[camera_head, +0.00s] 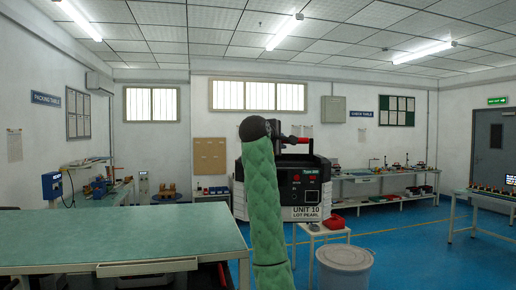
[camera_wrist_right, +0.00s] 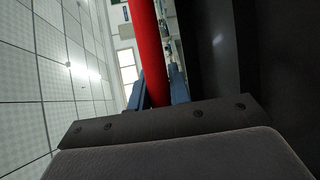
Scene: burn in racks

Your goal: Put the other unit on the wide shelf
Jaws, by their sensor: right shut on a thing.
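The unit (camera_head: 303,188) is a black and white case marked "UNIT 10 LOT PEARL", with a red handle on top. It hangs upright in front of me in the head view, partly hidden by my green-sleeved right arm. My right gripper (camera_head: 284,139) is at the handle. In the right wrist view the red handle (camera_wrist_right: 147,45) runs between the blue fingers of the right gripper (camera_wrist_right: 158,92), which is shut on it. The dark side of the unit (camera_wrist_right: 230,50) fills the right of that view. My left gripper is not in view. I cannot pick out a wide shelf.
A green-topped table (camera_head: 120,235) fills the lower left. A small white stool (camera_head: 322,230) with a red tray (camera_head: 334,222) and a grey lidded bin (camera_head: 344,258) stand below the unit. Benches line the back wall. Blue floor (camera_head: 405,245) is clear at right.

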